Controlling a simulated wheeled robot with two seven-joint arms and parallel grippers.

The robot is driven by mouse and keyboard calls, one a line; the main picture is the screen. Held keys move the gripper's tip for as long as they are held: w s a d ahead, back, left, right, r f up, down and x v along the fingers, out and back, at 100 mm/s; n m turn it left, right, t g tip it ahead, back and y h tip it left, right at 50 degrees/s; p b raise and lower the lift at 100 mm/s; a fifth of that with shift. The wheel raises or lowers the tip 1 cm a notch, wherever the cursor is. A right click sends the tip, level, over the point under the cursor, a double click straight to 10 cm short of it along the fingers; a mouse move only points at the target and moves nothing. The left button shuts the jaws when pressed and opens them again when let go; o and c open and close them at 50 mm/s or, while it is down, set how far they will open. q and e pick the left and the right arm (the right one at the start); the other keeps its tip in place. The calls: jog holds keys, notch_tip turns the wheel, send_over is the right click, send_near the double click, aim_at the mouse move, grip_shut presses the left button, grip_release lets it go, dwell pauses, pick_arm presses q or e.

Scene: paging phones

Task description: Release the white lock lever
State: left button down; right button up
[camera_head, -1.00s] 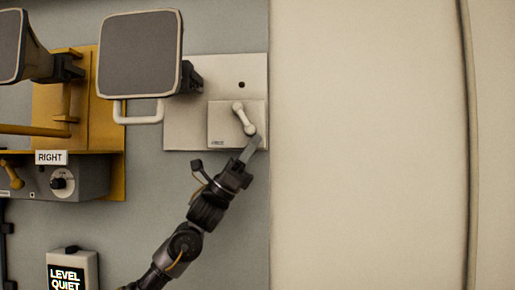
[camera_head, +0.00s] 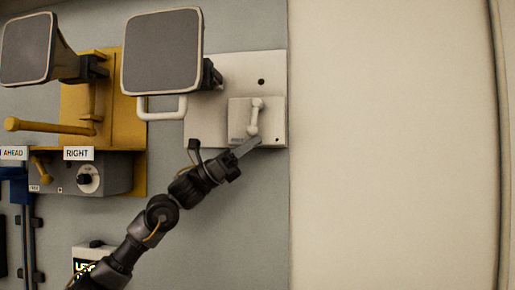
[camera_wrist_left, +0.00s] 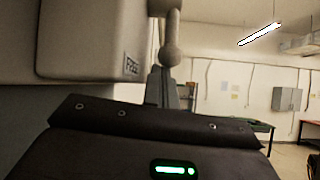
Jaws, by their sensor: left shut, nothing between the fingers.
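The white lock lever (camera_head: 254,116) is on a pale box (camera_head: 238,116) on a cream plate below and right of a speaker. It stands nearly upright, its lower knob leaning slightly left. My left gripper (camera_head: 250,146) is shut and empty, its fingertips just below the lever's lower knob. In the left wrist view the lever (camera_wrist_left: 172,18) hangs with its round knob above my shut fingers (camera_wrist_left: 161,88); I cannot tell whether they touch. A small label (camera_wrist_left: 132,66) reading "FREE" is on the box beside it. My right gripper is not in view.
A white-rimmed speaker (camera_head: 162,50) with a white handle (camera_head: 160,115) sticks out left of the lever. A yellow mount (camera_head: 75,110) and a grey box (camera_head: 110,180) labelled "RIGHT" are further left. A plain cream panel (camera_head: 390,150) fills the right.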

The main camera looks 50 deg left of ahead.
pick_arm(q)
jog(key=s+a+f+b, duration=0.3)
jog(key=s+a+b, duration=0.3)
jog(key=a+b, duration=0.1)
jog(key=shift+a+f+b, duration=0.15)
jog(key=shift+f+b, duration=0.15)
jog(key=shift+b, duration=0.45)
jog(key=shift+s, duration=0.1)
dwell(0.4)
